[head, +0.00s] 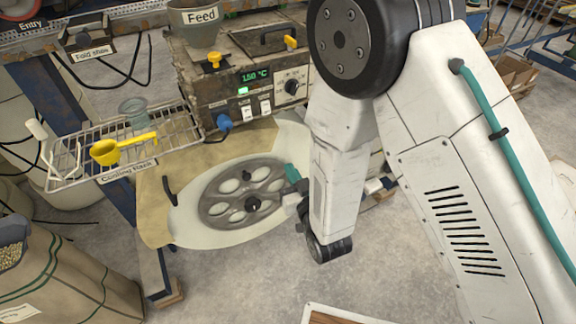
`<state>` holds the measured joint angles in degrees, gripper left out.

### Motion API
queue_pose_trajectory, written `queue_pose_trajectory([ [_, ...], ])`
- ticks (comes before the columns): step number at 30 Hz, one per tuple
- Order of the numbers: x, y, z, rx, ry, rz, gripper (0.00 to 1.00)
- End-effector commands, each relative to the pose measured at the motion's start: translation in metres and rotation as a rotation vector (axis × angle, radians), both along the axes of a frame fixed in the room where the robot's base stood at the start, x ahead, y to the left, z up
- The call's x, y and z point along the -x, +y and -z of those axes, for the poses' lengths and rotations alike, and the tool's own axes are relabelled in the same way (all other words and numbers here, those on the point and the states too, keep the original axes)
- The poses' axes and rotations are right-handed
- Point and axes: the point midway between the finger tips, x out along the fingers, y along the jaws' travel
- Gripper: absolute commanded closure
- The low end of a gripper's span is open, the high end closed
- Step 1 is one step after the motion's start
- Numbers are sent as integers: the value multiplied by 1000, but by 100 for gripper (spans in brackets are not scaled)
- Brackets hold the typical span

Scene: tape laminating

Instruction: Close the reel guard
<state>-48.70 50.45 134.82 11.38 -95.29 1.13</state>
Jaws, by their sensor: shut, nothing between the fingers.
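A grey metal reel (240,192) with round holes and a dark hub lies below the machine's front. A pale, rounded plate (195,232), which looks like the reel guard, spreads around and behind the reel. A black handle (169,190) stands at its left edge. I cannot tell from this view how far the guard is swung. My gripper (286,188) is at the reel's right side, small and partly hidden by my white arm. It is shut and holds nothing. Whether it touches the reel or guard is unclear.
The machine box (225,85) with knobs and a 150 °C display stands behind the reel. A wire cooling rack (85,175) with a yellow scoop (120,149) is at left. A sack (75,275) stands lower left. Open grey floor lies in front.

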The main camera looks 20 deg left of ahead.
Motion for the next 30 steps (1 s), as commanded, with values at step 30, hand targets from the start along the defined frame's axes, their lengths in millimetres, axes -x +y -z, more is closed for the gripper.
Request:
queue_pose_trajectory([
  [30,-94,72,0,3,0,-2,100],
])
